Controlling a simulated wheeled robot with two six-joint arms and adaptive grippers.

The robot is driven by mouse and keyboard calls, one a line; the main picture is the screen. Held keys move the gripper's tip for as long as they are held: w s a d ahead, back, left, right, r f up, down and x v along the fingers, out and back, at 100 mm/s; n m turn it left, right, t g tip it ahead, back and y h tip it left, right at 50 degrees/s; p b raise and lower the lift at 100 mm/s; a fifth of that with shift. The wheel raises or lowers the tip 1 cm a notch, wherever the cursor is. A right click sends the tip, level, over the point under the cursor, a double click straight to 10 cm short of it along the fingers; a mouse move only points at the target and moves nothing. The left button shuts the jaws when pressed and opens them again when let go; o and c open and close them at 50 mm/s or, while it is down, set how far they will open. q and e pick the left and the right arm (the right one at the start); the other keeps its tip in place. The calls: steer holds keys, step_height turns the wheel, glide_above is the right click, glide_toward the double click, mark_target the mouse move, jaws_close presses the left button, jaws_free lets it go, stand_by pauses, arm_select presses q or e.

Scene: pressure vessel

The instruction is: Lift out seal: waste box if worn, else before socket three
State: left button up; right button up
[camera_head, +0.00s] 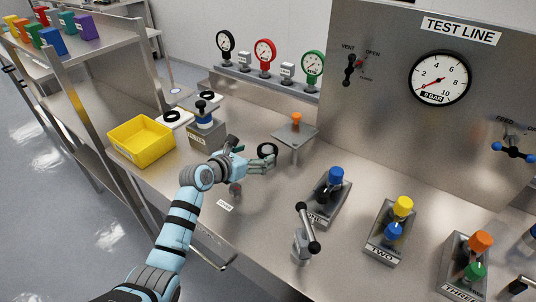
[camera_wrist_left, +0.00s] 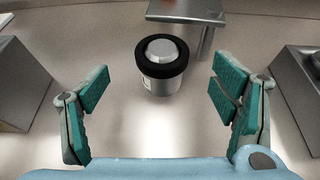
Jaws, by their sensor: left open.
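A black ring seal (camera_wrist_left: 161,54) sits around the top of a short steel post (camera_wrist_left: 160,84) in the left wrist view; it shows no clear damage at this size. In the head view the seal (camera_head: 267,149) is just beyond my left gripper (camera_head: 268,160). That gripper is open, with its green-padded fingers (camera_wrist_left: 160,88) apart on either side of the post, not touching it. A yellow open box (camera_head: 141,140) stands at left; I cannot read its label. Socket three (camera_head: 466,268) is at lower right, holding orange and green pieces. My right gripper is not in view.
Sockets one (camera_head: 325,200) and two (camera_head: 391,230) stand left of socket three. A black-handled lever (camera_head: 307,229) rises near the front edge. A small raised steel plate (camera_head: 294,133) with an orange knob stands behind the seal. More black rings lie on white pads (camera_head: 174,118).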

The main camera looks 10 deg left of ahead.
arm_select(q)
steer(key=x, duration=0.1)
steer(key=b+x, duration=0.1)
steer(key=x, duration=0.1)
steer(key=shift+w+d+f, duration=0.1)
steer(key=shift+w+f, duration=0.05)
steer(key=shift+f, duration=0.2)
steer(key=shift+w+d, duration=0.15)
steer(key=shift+w, duration=0.1)
steer(key=shift+s+r, duration=0.15)
steer(key=shift+c, duration=0.2)
steer(key=c, duration=1.2)
steer(key=shift+o, duration=0.2)
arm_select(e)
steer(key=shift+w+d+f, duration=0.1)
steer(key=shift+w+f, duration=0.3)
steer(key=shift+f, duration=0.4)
arm_select(q)
steer(key=shift+r, duration=0.1)
step_height(320, 180, up, 9)
steer(key=p, duration=0.3)
step_height(320, 180, up, 11)
steer(key=p, duration=0.1)
glide_above(263, 153)
steer(key=shift+s, duration=0.35)
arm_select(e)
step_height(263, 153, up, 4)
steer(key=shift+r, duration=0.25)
